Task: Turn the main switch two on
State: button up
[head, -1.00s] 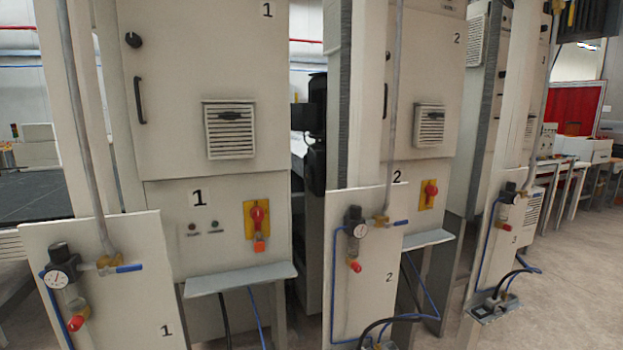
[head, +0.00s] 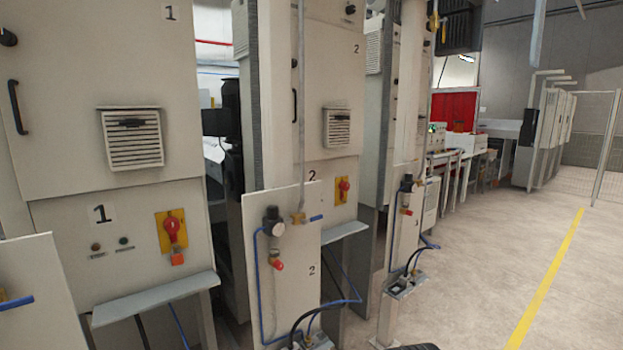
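Main switch two (head: 342,190) is a red rotary handle on a yellow plate, on the lower part of the grey cabinet marked 2 (head: 327,160). It sits right of the middle of the head view, below and right of the "2" label. The handle looks roughly upright, but it is too small to tell its setting surely. A similar red switch (head: 172,231) on a yellow plate is on cabinet 1 (head: 60,150), with an orange-red piece below it. My gripper is not in view.
A panel marked 2 (head: 290,255) with a gauge, red knob and blue hose stands in front and left of switch two. A grey shelf (head: 342,231) juts out below the switch. Open floor (head: 480,280) with a yellow line (head: 545,280) lies to the right.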

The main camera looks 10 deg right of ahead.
aim_at(344, 186)
jog(key=z, duration=0.45)
jog(key=i, duration=1.7)
jog(key=u, duration=0.15)
